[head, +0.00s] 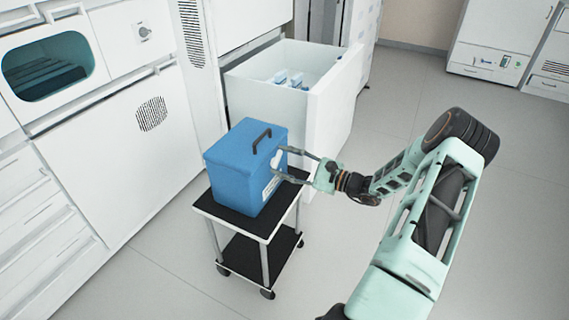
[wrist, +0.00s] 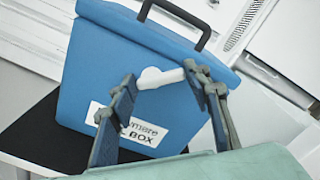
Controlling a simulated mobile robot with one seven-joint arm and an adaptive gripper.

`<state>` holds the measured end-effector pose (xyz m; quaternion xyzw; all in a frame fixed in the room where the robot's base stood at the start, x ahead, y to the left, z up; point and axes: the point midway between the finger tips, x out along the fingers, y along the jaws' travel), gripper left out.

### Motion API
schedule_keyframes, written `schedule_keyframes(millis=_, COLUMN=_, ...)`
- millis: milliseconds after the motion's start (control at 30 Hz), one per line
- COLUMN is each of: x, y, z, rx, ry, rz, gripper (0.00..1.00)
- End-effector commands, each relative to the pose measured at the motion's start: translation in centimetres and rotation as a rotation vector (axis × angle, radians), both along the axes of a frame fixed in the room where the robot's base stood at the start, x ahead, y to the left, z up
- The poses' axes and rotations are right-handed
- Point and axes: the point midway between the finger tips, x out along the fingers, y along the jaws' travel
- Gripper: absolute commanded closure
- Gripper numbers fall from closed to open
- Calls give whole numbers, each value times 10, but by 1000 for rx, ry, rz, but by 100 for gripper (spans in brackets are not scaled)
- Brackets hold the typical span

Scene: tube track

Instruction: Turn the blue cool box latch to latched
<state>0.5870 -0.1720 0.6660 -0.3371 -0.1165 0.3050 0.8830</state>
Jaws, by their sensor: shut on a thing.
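The blue cool box (head: 240,168) stands upright with its lid closed on a small cart. Its white latch (wrist: 160,78) is on the front face, above the white label (wrist: 135,124), and lies roughly crosswise in the wrist view. My gripper (head: 281,162) reaches the box front from the right. In the wrist view my gripper (wrist: 160,74) has one dark finger at each end of the latch, and it is shut on the latch. The right fingertip covers the latch's right end. I cannot read whether the latch is latched.
The cart (head: 228,219) has a black top and a lower shelf. An open white drawer (head: 335,95) with several small blue-and-white items stands just behind the box. White cabinets (head: 110,140) line the left. The grey floor (head: 490,210) is clear on the right.

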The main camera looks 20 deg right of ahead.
Motion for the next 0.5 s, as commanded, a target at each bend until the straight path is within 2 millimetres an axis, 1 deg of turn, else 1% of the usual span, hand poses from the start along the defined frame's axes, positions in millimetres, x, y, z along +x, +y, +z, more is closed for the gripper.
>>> schedule_keyframes(millis=500, x=-4, y=4, z=-1, rx=-383, ry=-299, rz=-1, gripper=80)
